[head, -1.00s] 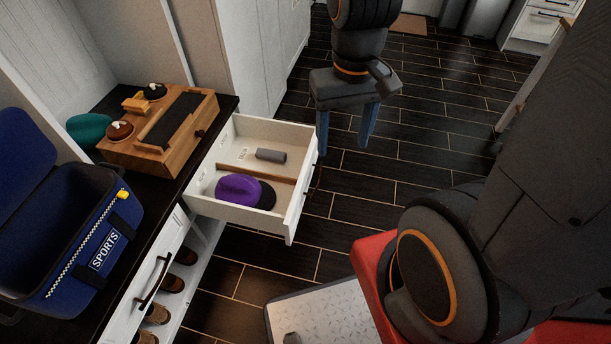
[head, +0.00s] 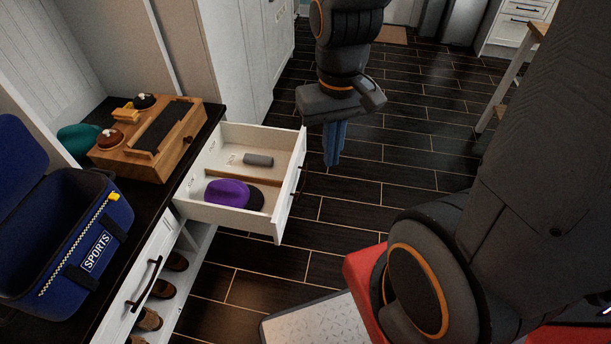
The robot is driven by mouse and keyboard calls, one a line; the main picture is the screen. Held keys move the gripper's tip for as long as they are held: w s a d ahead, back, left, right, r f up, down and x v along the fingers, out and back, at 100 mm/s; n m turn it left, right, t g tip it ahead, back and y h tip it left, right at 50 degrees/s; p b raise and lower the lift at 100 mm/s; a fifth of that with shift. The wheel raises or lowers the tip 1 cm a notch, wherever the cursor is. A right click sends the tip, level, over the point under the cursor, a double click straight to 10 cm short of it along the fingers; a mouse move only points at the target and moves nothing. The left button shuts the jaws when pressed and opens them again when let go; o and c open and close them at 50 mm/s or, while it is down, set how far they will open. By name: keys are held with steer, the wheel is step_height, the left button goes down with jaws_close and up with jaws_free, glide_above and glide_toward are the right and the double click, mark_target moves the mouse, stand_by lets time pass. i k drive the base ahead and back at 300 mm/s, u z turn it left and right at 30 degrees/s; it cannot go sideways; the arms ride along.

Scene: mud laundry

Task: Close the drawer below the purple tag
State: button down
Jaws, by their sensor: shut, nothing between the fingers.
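A white drawer (head: 283,207) stands pulled out from the dark-topped bench. A purple cap with a dark brim (head: 227,194) and a small grey roll (head: 258,160) lie in it, on either side of a wooden divider. I see no purple tag in this view. My gripper (head: 333,160) points down with its blue fingers together and empty. In the picture it is just right of the drawer's front, over the dark floor. I cannot tell its exact height or its gap to the drawer front.
On the bench top (head: 110,190) are a wooden box (head: 178,158) and a blue SPORTS bag (head: 85,225). A second drawer front with a dark handle (head: 146,284) is shut, with shoes (head: 163,289) below. The dark tiled floor right of the drawer is clear.

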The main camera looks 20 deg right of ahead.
mark_target(221, 155)
steer(key=k, duration=0.3)
steer(key=u, duration=0.75)
steer(key=i, duration=0.7)
steer(key=z, duration=0.6)
